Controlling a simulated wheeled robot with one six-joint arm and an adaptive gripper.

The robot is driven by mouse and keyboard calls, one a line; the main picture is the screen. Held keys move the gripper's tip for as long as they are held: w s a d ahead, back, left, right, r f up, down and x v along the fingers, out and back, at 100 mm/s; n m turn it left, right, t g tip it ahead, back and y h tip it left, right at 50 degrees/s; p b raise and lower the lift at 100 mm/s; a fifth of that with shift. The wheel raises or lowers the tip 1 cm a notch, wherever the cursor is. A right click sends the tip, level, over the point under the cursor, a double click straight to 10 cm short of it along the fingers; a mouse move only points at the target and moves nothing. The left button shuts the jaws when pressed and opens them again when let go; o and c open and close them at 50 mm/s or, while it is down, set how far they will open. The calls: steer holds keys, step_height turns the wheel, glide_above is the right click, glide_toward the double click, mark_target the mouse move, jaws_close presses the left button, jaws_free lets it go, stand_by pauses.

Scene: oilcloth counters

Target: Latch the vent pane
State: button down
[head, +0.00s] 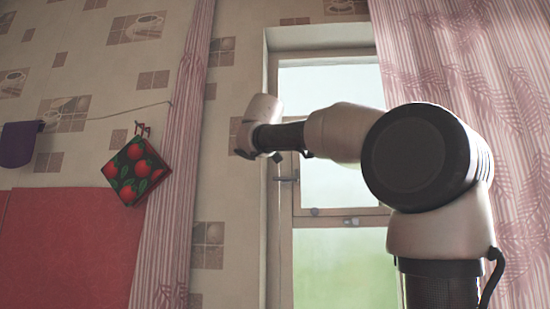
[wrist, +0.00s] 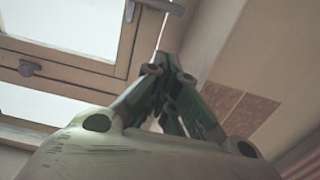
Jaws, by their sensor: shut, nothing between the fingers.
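The vent pane (head: 335,170) is the upper framed pane of the window in the head view; my arm crosses in front of it. A small metal latch (head: 287,179) sits on its left side, below my wrist. In the wrist view the vent pane's frame (wrist: 100,62) fills the upper left, and the latch (wrist: 162,6) shows at the top edge, partly cut off. My gripper (wrist: 160,70) is shut and empty, its fingertips just below the latch in the picture and apart from it. A bright strip runs along the pane's edge; I cannot tell whether the pane is ajar.
Pink curtains hang left (head: 177,150) and right (head: 475,60) of the window. Small fittings (head: 351,221) sit on the window's crossbar. The wall beside the latch is clear.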

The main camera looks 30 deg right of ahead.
steer(key=shift+v, duration=0.95)
steer(key=shift+f, duration=0.1)
